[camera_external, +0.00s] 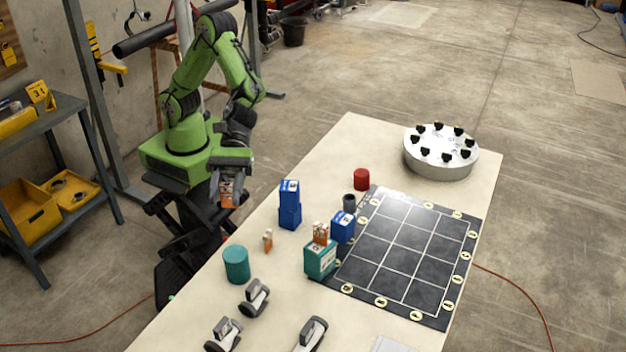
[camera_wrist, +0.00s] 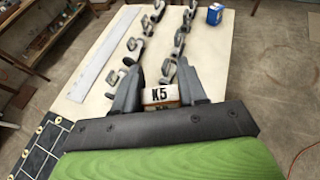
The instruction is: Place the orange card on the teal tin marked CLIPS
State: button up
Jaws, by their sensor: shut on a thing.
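My gripper (camera_external: 229,178) hangs beside the near-left edge of the table in the external view. It is shut on an orange card (camera_external: 227,193). In the wrist view the gripper (camera_wrist: 159,84) has its fingers on both sides of this card (camera_wrist: 160,96), which shows a white label reading K5. A round teal tin (camera_external: 236,264) stands on the table, below and right of the gripper in the picture. A boxy teal container (camera_external: 318,262) with white print stands farther right, with a small orange and white item (camera_external: 320,233) on top. I cannot read CLIPS on either.
Blue boxes (camera_external: 289,204) are stacked on the table, with another blue box (camera_external: 343,227) beside the dark grid mat (camera_external: 400,252). A small orange item (camera_external: 267,240) stands near the round tin. Grey clamps (camera_external: 254,297) line the front. A red can (camera_external: 361,179) and round white fixture (camera_external: 440,165) stand behind.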

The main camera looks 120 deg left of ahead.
jog(key=b, duration=0.3)
send_over(234, 259)
notch_tip(234, 259, down, 15)
jog(key=shift+f, duration=0.1)
jog(key=shift+s+a, duration=0.1)
jog(key=shift+f, duration=0.1)
jog(key=o, duration=1)
jog(key=shift+r, duration=0.25)
jog(key=p+v, duration=0.1)
jog(key=v, duration=1.1)
